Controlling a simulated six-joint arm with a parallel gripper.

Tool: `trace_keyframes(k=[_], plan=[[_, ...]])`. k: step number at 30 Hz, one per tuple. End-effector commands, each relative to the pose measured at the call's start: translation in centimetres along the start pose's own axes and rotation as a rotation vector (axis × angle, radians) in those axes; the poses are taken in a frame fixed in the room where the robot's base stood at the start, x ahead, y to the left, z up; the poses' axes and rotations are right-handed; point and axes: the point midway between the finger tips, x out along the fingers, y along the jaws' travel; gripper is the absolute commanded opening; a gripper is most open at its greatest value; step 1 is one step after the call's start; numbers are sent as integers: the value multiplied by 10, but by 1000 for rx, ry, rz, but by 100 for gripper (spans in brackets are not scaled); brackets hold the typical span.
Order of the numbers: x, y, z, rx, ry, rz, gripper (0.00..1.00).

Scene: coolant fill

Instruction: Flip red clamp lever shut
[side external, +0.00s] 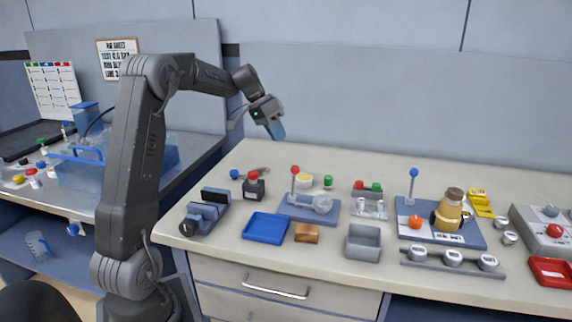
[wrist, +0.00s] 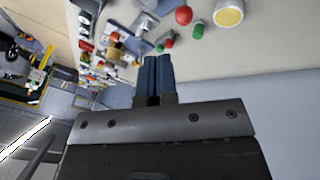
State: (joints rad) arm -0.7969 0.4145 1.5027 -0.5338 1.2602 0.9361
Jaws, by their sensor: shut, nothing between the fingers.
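The red-knobbed lever (side external: 295,182) stands upright on a blue-grey base plate (side external: 293,213) in the side view. A grey round clamp part (side external: 322,203) sits on the same plate, to the right of the lever. In the wrist view, a red ball (wrist: 183,15) that looks like the lever's knob shows at the top, beside a yellow disc. My gripper (side external: 277,131) is raised above and behind the plate, well clear of the lever. Its blue fingers (wrist: 157,75) are shut together with nothing between them.
A yellow disc (side external: 304,181) and a green knob (side external: 328,181) stand behind the plate. A blue tray (side external: 266,228), a wooden block (side external: 306,233) and a grey bin (side external: 363,243) are in front. A blue-knobbed lever (side external: 412,184) stands to the right. The air around my gripper is free.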

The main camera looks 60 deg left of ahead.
Motion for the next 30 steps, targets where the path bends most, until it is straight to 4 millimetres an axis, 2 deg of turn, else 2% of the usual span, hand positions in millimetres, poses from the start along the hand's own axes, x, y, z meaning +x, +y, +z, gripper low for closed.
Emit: trace_keyframes(k=[1, 3, 6, 10, 14, 24, 30], plan=[[1, -27, 2, -10, 15, 19, 0], [1, -54, 3, -6, 40, 40, 0], [1, -83, 8, -1, 70, 62, 0], [1, -106, 12, 5, 95, 79, 0], [1, -113, 14, 9, 105, 84, 0], [2, -112, 14, 9, 104, 84, 0], [23, -110, 12, 8, 102, 88, 0]])
